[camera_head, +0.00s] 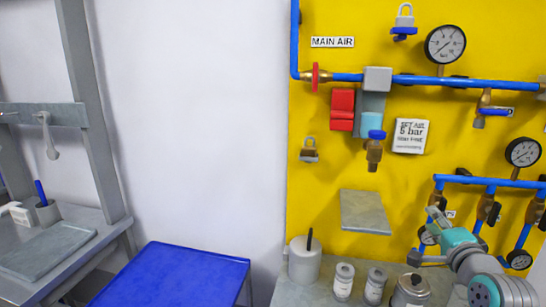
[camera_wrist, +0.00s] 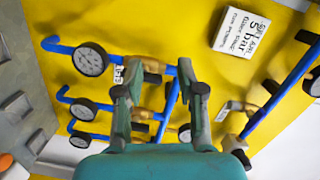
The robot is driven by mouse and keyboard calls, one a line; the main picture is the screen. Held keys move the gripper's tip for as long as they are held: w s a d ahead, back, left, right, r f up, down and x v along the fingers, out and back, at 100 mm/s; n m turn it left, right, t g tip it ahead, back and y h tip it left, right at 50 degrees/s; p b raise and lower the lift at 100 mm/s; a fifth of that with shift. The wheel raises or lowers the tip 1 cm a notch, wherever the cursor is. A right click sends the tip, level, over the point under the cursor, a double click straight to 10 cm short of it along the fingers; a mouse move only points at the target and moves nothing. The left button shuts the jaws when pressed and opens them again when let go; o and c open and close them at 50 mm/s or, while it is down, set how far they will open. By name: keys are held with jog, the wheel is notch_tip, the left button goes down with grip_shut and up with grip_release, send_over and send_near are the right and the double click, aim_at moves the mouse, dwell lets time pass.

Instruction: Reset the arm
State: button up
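My gripper (camera_head: 437,219) is at the lower right of the head view, in front of the yellow panel (camera_head: 335,170). In the wrist view, the two fingers of my gripper (camera_wrist: 160,92) stand apart with a clear gap between them. It is open and holds nothing. Behind the fingers in the wrist view are blue pipes with gauges (camera_wrist: 90,59) and valves. My arm's teal and grey links show at the lower right of the head view.
The panel carries a main blue pipe (camera_head: 345,77), a red-handled valve (camera_head: 315,77), a large gauge (camera_head: 445,44) and a small grey shelf (camera_head: 365,212). Below stand a grey pot (camera_head: 304,262) and jars (camera_head: 344,281). A blue table (camera_head: 180,275) and a grey bench (camera_head: 85,216) are left.

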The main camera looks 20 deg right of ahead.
jog(key=s+a+f+n+y, duration=0.1)
jog(key=s+a+f+n, duration=0.2)
jog(key=a+f, duration=0.6)
jog(key=s+a+f+n+y, duration=0.1)
jog(key=s+a+f+n, duration=0.2)
jog(key=a+f, duration=0.65)
jog(key=s+a+f+n+y, duration=0.2)
jog(key=s+a+f+n, duration=0.3)
jog(key=s+a+f, duration=0.5)
jog(key=s+a+n+y, duration=0.1)
jog(key=s+a+n, duration=0.1)
jog(key=s, duration=0.5)
jog(key=s+a+n+y, duration=0.1)
jog(key=s+a+n, duration=0.1)
jog(key=s+n, duration=0.2)
jog(key=s+a+n+g+y, duration=0.1)
jog(key=s+a+n, duration=0.1)
jog(key=s, duration=0.8)
jog(key=shift+a+r+n, duration=0.25)
jog(key=shift+r+n, duration=0.15)
jog(key=shift+n, duration=0.2)
